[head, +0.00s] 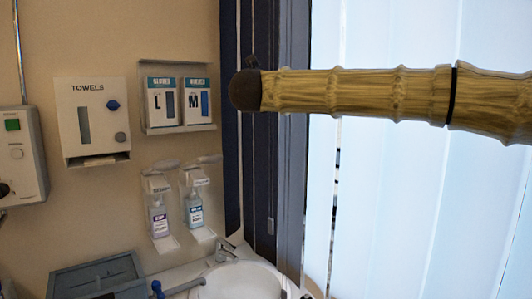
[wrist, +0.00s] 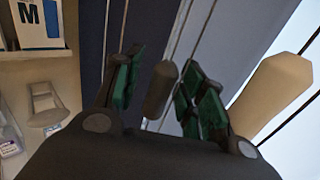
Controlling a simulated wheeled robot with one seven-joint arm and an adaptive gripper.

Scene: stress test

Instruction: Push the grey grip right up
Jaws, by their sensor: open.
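In the wrist view my gripper (wrist: 161,62) is open, with its green-padded fingers apart. A dark grey-brown oblong grip (wrist: 160,90) shows upright in the gap between them. I see no finger closed on it, and I cannot tell how far beyond the fingertips it is. A larger, tan grip (wrist: 277,92) is to the right, outside the right finger, with a thin line running from it. In the head view my arm comes in from the right, and its dark end hides the fingers. Neither grip can be made out there.
Dark blind strips (head: 264,190) and a bright window blind (head: 400,220) are behind. On the wall at left are glove boxes (head: 179,100), a towel dispenser (head: 92,115) and bottle dispensers (head: 158,218). A sink (head: 240,283) with a tap is below.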

